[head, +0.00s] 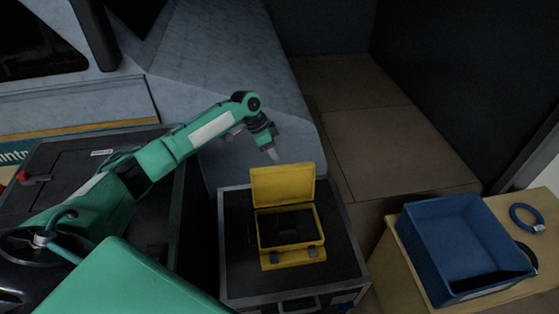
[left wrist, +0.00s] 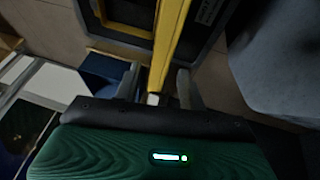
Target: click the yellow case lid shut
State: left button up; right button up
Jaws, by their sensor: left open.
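The yellow case (head: 290,230) sits on a dark trunk. Its yellow lid (head: 283,185) stands raised at the back, and the dark inside shows. Two grey latches are on the front edge. My left gripper (head: 273,156) is just behind and above the lid's top edge. In the left wrist view the lid (left wrist: 167,50) shows edge-on as a yellow strip, and my open left gripper (left wrist: 158,88) has a finger on either side of the line of the strip. I cannot tell whether a finger touches the lid. My right gripper does not show.
The dark trunk (head: 234,262) with metal edges carries the case. At the right, a blue bin (head: 462,245) and a blue ring (head: 527,217) are on a wooden top. A grey padded surface (head: 235,60) lies behind my left arm. The floor behind the trunk is clear.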

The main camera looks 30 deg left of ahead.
aim_at(283, 168)
pick_arm(q)
jog(key=shift+x, duration=2.2)
jog(key=shift+c, duration=0.4)
grip_shut()
